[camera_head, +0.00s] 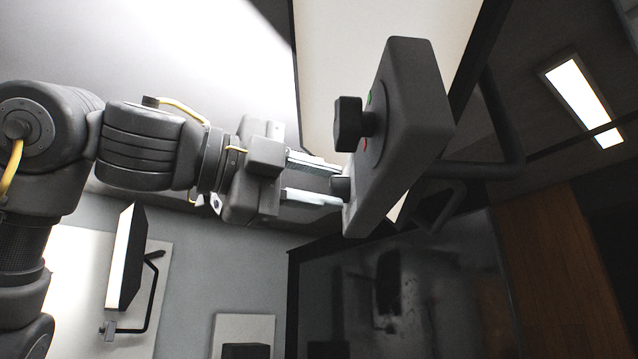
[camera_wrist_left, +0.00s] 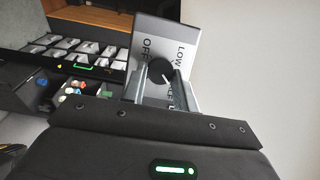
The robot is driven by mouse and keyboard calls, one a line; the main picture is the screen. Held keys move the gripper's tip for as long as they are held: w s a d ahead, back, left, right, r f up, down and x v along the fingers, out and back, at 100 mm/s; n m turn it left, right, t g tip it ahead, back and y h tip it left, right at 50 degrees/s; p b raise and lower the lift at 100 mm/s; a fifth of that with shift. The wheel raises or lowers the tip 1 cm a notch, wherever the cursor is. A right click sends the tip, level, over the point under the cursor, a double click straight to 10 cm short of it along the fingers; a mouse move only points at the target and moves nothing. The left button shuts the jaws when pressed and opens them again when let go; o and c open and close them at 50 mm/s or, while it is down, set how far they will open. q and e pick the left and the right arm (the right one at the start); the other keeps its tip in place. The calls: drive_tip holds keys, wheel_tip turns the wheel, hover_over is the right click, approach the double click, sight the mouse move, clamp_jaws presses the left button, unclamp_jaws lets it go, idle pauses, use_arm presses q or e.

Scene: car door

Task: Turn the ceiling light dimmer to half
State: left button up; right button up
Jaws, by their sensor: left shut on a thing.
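The dimmer is a grey control box (camera_head: 400,120) at the centre right of the head view, in front of a large pale panel. Its upper dark knob (camera_head: 348,123) stands free, with small green and red marks beside it. My left gripper (camera_head: 338,184) is shut on the lower dark knob (camera_head: 341,187). In the left wrist view, my left gripper (camera_wrist_left: 162,80) has its fingers on either side of a round black knob (camera_wrist_left: 160,70) with a white pointer line toward the lower right. The plate (camera_wrist_left: 185,45) reads OFF and LOW; other lettering is partly hidden by the fingers. My right gripper is not in view.
A pale panel (camera_head: 330,60) with a dark frame rises behind the box. A dark bar (camera_head: 480,170) runs right of it. A lit rectangular lamp (camera_head: 582,92) is at upper right. The left wrist view shows a tray of several compartments (camera_wrist_left: 90,50).

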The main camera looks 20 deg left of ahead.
use_arm(q)
drive_tip(key=o, duration=1)
drive_tip(key=shift+s+a+f+b, duration=0.1)
drive_tip(key=shift+s+a+b, duration=0.2)
drive_tip(key=shift+a+b, duration=0.05)
drive_tip(key=b+v, duration=0.2)
drive_tip(key=v, duration=0.7)
drive_tip(key=shift+s+a+b, duration=0.25)
drive_tip(key=shift+s+b, duration=0.05)
drive_tip(key=shift+s, duration=0.05)
